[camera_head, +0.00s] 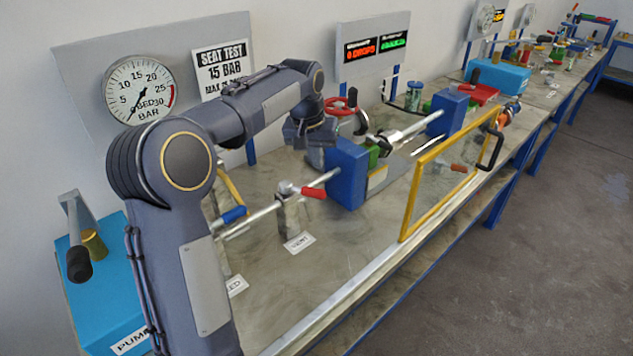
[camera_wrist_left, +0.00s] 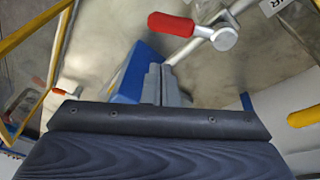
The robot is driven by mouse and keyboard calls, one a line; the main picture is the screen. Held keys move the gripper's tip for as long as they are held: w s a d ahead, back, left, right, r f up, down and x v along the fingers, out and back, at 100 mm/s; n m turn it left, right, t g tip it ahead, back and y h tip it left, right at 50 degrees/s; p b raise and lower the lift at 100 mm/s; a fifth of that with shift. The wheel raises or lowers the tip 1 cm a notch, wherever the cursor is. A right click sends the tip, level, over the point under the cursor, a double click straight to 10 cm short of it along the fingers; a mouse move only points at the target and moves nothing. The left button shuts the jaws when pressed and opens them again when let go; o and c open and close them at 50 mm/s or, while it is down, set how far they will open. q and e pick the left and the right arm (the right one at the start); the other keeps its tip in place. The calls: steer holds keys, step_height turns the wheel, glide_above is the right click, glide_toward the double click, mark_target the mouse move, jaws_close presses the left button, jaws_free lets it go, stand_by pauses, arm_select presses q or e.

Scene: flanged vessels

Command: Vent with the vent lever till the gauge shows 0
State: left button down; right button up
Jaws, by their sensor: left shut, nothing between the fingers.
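The vent lever (camera_head: 313,192) has a red grip and stands on a silver pipe behind the VENT label (camera_head: 299,243). Its red grip also shows in the left wrist view (camera_wrist_left: 171,24), at the top, beyond my fingers. The round white pressure gauge (camera_head: 140,90) is on the grey panel at the upper left. Its needle points down and left, near the low end of the scale; the exact reading is hard to tell. My left gripper (camera_head: 318,150) is shut and empty, behind and above the lever, beside the blue block (camera_head: 347,174); its fingers (camera_wrist_left: 161,80) look apart from the lever. My right gripper is not in view.
A blue-gripped lever (camera_head: 233,215) is on the same pipe, left of the vent lever. A blue pump box (camera_head: 105,290) is at the lower left. A yellow-framed clear guard (camera_head: 410,207) stands at the bench's front edge. The bench in front of the VENT label is clear.

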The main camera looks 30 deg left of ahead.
mark_target(313, 193)
arm_select(q)
step_height(313, 193, down, 8)
steer(key=m+p, duration=0.1)
steer(key=p, duration=0.1)
steer(key=shift+w+a+r+y, duration=0.15)
steer(key=shift+w+y, duration=0.1)
steer(key=shift+y, duration=0.15)
steer(key=shift+s+m, duration=0.3)
steer(key=shift+m, duration=0.2)
stand_by(0.4)
steer(key=shift+s+d+m+h, duration=0.3)
steer(key=shift+s+m, duration=0.15)
steer(key=shift+m, duration=0.15)
steer(key=s+m, duration=0.1)
steer(key=m, duration=0.1)
steer(key=shift+s+d+m+h, duration=0.15)
steer(key=shift+s+m+h, duration=0.15)
steer(key=shift+s+h, duration=0.1)
steer(key=shift+s+b, duration=0.3)
steer(key=shift+b, duration=0.1)
steer(key=shift+s, duration=0.1)
